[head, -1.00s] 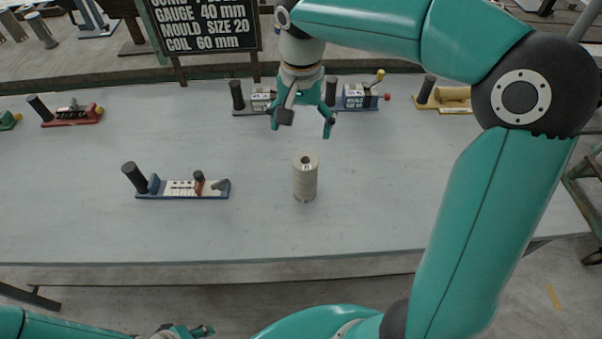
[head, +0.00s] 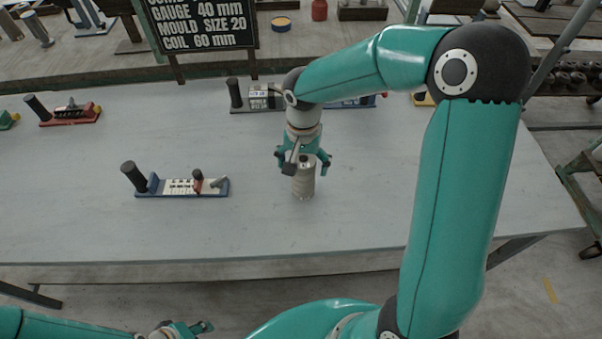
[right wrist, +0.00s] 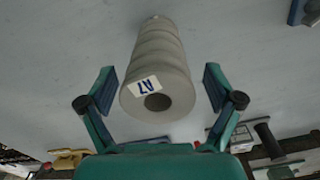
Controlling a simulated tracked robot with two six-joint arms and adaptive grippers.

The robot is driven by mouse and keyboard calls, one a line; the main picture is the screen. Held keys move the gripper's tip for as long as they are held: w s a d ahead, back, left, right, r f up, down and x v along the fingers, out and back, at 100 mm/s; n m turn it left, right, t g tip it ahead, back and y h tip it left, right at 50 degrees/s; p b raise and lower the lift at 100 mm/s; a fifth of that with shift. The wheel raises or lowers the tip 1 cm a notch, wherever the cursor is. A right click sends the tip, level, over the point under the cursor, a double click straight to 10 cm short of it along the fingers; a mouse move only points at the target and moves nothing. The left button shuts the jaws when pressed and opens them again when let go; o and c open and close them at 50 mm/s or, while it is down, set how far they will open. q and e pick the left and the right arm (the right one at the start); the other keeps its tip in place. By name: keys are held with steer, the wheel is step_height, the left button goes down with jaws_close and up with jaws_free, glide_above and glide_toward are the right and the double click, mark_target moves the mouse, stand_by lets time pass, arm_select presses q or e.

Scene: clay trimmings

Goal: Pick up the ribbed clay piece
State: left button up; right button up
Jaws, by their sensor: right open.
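The ribbed clay piece (head: 304,186) is a pale grey cylinder standing upright on the grey table. In the right wrist view the clay piece (right wrist: 158,70) shows its ribs, a hole in its end and a white label reading A7. My right gripper (head: 307,169) is open at the top of the piece. In the right wrist view the open fingers of my right gripper (right wrist: 160,88) lie to either side of the piece's near end, with a gap on both sides. My left gripper (head: 188,328) shows only partly at the bottom edge, and its jaws are unclear.
A blue-based gauge (head: 182,187) with a black post lies left of the piece. A red-based one (head: 70,115) is farther left. Others stand behind my right arm, including a grey one (head: 255,97). A black sign (head: 205,24) stands at the back. The table front is clear.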

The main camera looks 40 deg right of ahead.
steer(key=shift+f, duration=0.2)
jaws_close()
stand_by(0.4)
steer(key=shift+r, duration=0.15)
